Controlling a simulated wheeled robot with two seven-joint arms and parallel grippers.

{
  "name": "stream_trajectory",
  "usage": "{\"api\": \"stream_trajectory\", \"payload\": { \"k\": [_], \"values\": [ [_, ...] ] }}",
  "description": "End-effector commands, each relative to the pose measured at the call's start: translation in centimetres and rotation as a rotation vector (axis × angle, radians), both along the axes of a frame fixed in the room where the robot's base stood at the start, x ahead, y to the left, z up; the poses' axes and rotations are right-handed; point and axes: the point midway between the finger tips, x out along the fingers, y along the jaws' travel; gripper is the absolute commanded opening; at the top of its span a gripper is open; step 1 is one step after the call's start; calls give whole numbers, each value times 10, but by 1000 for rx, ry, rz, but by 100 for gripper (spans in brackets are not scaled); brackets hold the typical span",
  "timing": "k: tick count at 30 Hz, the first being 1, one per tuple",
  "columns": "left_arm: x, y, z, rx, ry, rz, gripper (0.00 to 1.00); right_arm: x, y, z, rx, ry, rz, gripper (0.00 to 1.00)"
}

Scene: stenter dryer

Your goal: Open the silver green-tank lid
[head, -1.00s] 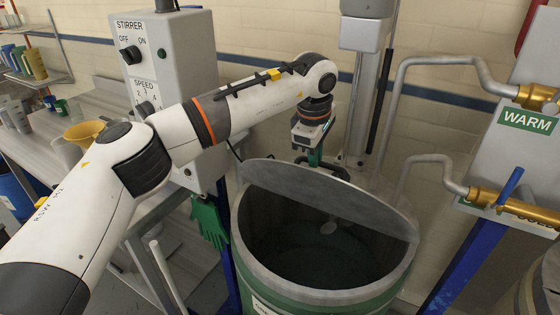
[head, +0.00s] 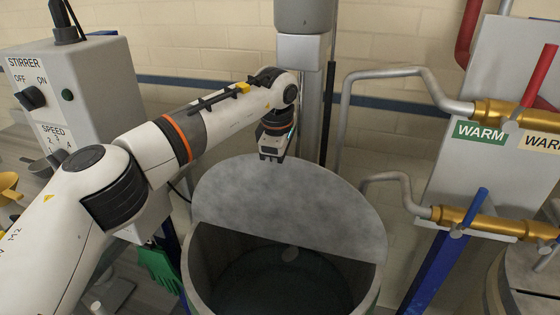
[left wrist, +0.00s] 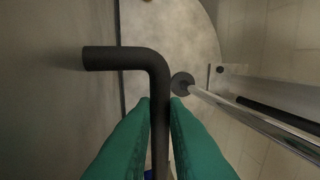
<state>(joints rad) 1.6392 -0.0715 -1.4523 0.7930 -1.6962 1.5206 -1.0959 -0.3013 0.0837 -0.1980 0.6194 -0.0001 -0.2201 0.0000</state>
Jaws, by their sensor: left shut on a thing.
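The silver lid (head: 285,205) of the green tank is a grey half-disc. In the head view it stands tilted up at the back of the open tank (head: 203,275), whose dark inside shows in front of it. My left gripper (head: 271,156) is behind the lid's top edge, its fingertips hidden there. My right gripper is not in view.
The stirrer control box (head: 85,90) stands at the left. Pipes with brass valves (head: 500,113) and a WARM sign (head: 480,132) are at the right. A grey column (head: 303,75) rises behind the lid. A green glove (head: 158,268) hangs left of the tank.

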Motion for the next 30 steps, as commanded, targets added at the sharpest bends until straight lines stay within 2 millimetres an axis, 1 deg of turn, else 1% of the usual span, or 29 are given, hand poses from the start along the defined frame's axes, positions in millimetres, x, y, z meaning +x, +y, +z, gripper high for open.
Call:
{"api": "stream_trajectory", "payload": {
  "k": [1,5,8,9,11,12,13,30],
  "values": [
    [-3,0,-9,7,15,-3,0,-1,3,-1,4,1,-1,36],
    [-3,0,-9,7,15,-3,0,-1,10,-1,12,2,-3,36],
    [-3,0,-9,7,15,-4,0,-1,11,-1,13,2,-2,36],
    [-3,0,-9,7,15,-4,14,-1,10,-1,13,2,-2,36],
    [-3,0,-9,7,15,-4,24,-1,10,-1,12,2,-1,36],
    [-3,0,-9,6,15,-4,30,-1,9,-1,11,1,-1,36],
    [-3,-1,-9,6,15,-4,34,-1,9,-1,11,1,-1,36],
    [-2,0,-8,6,13,-3,34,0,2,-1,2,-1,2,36]
  ]
}}
